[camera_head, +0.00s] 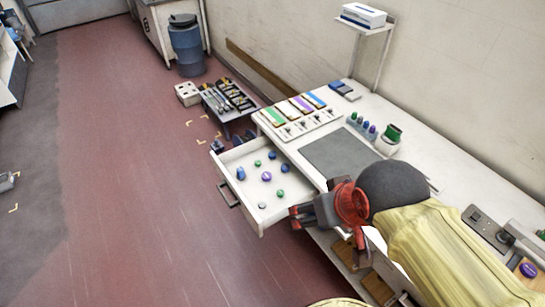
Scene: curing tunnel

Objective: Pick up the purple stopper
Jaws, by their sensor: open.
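A purple stopper (266,176) lies in the open white drawer (228,160), near its middle, among several small blue and green pieces. My gripper (298,217) is at the drawer's near right corner, to the right of and nearer than the purple stopper, and apart from it. Its dark fingers are open and look empty, though they are small in the picture. Another purple round piece (528,270) sits on the bench at the far right edge.
The white bench (420,165) holds a grey mat (340,153), a rack of small coloured pieces (361,125), a green-topped cup (389,139) and a board of coloured strips (297,110). A tool trolley (228,103) and blue barrel (187,48) stand behind. The red floor at left is mostly clear.

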